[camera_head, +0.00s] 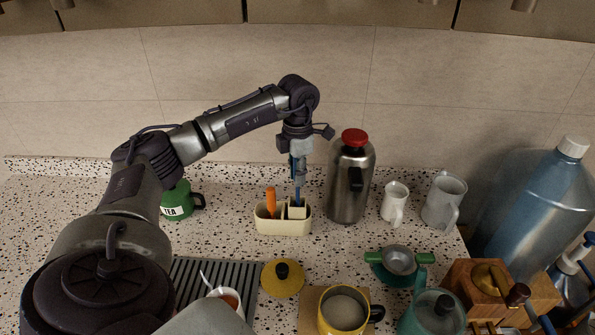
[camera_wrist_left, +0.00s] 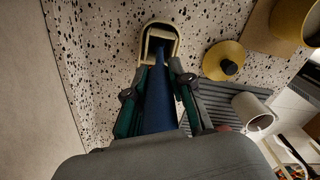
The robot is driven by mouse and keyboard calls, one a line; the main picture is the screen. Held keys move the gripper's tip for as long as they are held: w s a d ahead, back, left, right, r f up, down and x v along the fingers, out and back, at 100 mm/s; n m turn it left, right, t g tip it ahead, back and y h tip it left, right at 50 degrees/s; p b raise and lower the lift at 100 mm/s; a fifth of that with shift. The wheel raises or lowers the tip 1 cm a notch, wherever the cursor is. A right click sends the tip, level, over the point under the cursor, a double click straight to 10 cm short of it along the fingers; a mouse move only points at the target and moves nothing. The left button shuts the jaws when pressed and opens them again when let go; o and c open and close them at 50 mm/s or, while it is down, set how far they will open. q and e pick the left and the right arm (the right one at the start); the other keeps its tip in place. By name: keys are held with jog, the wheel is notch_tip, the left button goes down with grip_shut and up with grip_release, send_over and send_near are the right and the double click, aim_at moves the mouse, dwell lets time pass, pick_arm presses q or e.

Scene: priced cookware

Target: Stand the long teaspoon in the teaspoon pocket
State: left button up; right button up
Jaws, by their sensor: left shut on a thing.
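The long teaspoon shows as a blue handle (camera_head: 297,194), roughly upright, and as a long blue shaft in the left wrist view (camera_wrist_left: 158,95). My left gripper (camera_head: 299,174) is shut on it, above the cream caddy (camera_head: 283,224) on the counter. The teaspoon's lower end meets the caddy's right-hand compartment, whose rim also shows in the left wrist view (camera_wrist_left: 174,33). I cannot tell how deep the end is, and the spoon's bowl is not visible. An orange handle (camera_head: 270,201) stands in the caddy's left compartment. My right gripper is not in view.
A steel flask with a red cap (camera_head: 349,185) stands close right of the caddy, with white mugs (camera_head: 394,202) beyond. A green TEA mug (camera_head: 176,201) is to the left. A yellow lid (camera_head: 283,281) lies in front, beside a grey ribbed mat (camera_head: 190,275).

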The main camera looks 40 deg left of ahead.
aim_at(297, 200)
pick_arm(q)
jog(key=shift+f+b, duration=0.85)
jog(key=shift+f, duration=0.7)
jog(key=shift+f+b, duration=0.7)
jog(key=shift+f, duration=0.5)
jog(key=o, duration=0.9)
jog(key=shift+o, duration=0.2)
jog(key=shift+r, duration=0.25)
notch_tip(297, 200, up, 12)
jog(key=shift+f, duration=0.2)
jog(key=shift+f, duration=0.1)
